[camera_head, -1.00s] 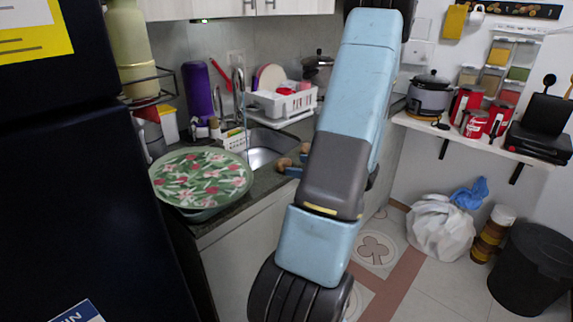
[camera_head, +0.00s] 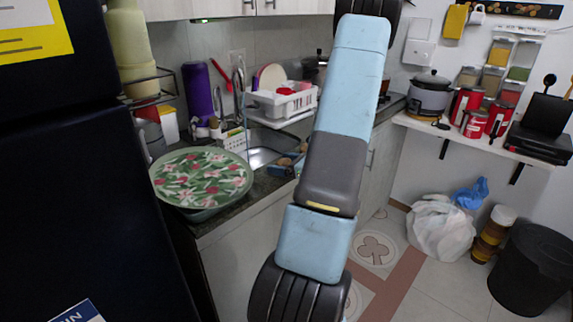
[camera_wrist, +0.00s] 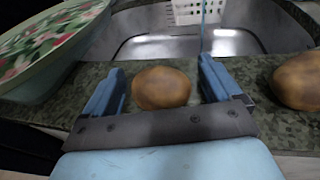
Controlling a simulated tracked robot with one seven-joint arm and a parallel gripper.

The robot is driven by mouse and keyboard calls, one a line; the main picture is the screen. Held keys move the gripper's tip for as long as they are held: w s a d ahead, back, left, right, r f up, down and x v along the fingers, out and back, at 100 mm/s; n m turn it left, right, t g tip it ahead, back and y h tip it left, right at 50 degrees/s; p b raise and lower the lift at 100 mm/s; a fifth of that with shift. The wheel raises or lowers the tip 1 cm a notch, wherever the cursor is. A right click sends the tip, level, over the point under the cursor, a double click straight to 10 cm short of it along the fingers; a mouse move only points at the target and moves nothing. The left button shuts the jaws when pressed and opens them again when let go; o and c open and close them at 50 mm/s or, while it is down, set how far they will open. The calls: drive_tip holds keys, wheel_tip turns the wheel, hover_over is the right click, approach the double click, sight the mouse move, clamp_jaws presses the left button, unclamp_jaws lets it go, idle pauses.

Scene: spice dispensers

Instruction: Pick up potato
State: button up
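A round brown potato (camera_wrist: 161,88) lies on the dark speckled counter in the wrist view, between the two blue fingers of my gripper (camera_wrist: 161,66). The fingers are apart, with a visible gap on each side of the potato. A second, larger potato (camera_wrist: 299,80) lies to the right, outside the fingers and partly cut off by the picture edge. In the head view a potato (camera_head: 285,162) shows small at the counter edge near the sink; my arm hides most of the gripper there.
The sink basin (camera_wrist: 185,42) lies just beyond the potato. A large green floral tray (camera_head: 201,178) stands on the counter to the left; its rim also shows in the wrist view. A dish rack (camera_head: 281,104) stands behind the sink.

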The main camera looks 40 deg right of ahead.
drive_tip(key=c, duration=1.1)
drive_tip(key=shift+o, duration=0.2)
